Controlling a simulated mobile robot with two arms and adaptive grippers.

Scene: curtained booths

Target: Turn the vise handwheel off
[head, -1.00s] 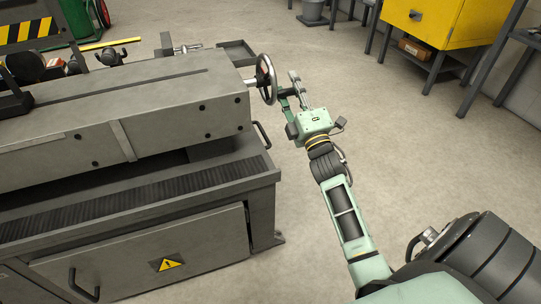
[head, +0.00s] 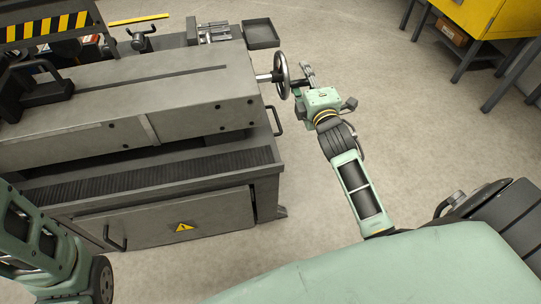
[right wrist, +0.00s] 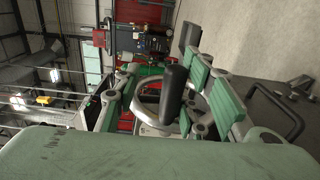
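The vise handwheel (head: 282,75) is a metal ring on a short shaft at the right end of the long grey machine (head: 190,95). My right gripper (head: 303,80) is just right of the wheel in the head view. In the right wrist view, the wheel (right wrist: 150,98) and its black handle (right wrist: 173,92) show between the spread fingers of my right gripper (right wrist: 165,95). The fingers look open, with green pads apart; I cannot tell whether one touches the wheel. My left arm shows at the lower left of the head view, but its gripper is out of view.
A grey tray (head: 261,34) sits behind the wheel. A curved handle (head: 274,121) sticks out from the machine's end, below the wheel. A yellow cabinet (head: 487,16) stands at the upper right. The floor (head: 410,120) right of my right arm is clear.

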